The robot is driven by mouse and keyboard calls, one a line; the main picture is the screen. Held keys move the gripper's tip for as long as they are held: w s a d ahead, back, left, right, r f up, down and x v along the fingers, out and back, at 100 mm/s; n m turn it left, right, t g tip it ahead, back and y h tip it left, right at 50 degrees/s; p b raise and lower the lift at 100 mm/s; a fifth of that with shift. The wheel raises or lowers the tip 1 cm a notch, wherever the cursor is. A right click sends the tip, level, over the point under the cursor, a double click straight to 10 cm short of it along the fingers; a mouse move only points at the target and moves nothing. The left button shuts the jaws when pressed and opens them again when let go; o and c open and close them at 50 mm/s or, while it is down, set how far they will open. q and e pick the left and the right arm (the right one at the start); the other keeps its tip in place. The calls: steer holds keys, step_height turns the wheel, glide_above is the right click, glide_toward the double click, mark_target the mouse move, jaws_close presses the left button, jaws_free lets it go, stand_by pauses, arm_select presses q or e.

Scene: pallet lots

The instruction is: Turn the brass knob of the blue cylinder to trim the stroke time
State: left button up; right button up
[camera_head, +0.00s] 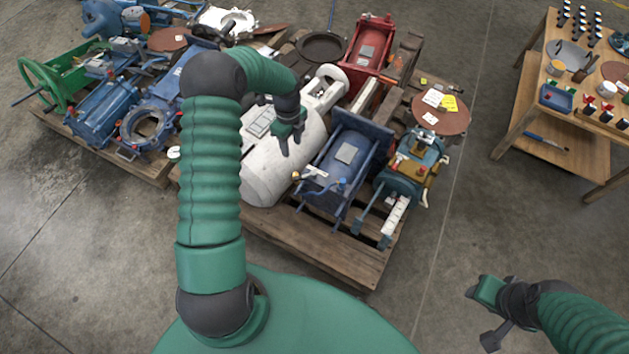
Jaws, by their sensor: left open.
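The blue cylinder (331,178) lies on the front wooden pallet, with a pale plate on its upper side. A small brass-coloured knob (296,175) shows at its left edge, near a white tag (316,172). My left gripper (291,146) is open and points down over the white tank, above and slightly left of the knob in the picture. It looks empty and apart from the knob. My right gripper (479,316) is at the lower right, over bare floor, far from the cylinder, with its fingers apart and empty.
The white tank (268,182) lies close left of the blue cylinder. A teal and brass valve unit (412,170) stands to its right, and a red unit (369,45) behind. A wooden bench (533,84) with small parts is at the right. Floor in front of the pallet (350,257) is clear.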

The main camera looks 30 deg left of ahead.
arm_select(q)
steer(key=b, duration=0.2)
glide_toward(295, 174)
step_height(295, 174, down, 8)
steer(key=b, duration=0.4)
steer(key=shift+w+r, duration=0.1)
steer(key=shift+d+f+b, duration=0.15)
steer(key=shift+f+b, duration=0.15)
steer(key=shift+f, duration=0.1)
arm_select(e)
step_height(295, 174, down, 7)
steer(key=d, duration=0.1)
steer(key=shift+d, duration=0.2)
steer(key=shift+a, duration=0.1)
arm_select(q)
steer(key=shift+f, duration=0.1)
steer(key=shift+c, duration=1.4)
jaws_close()
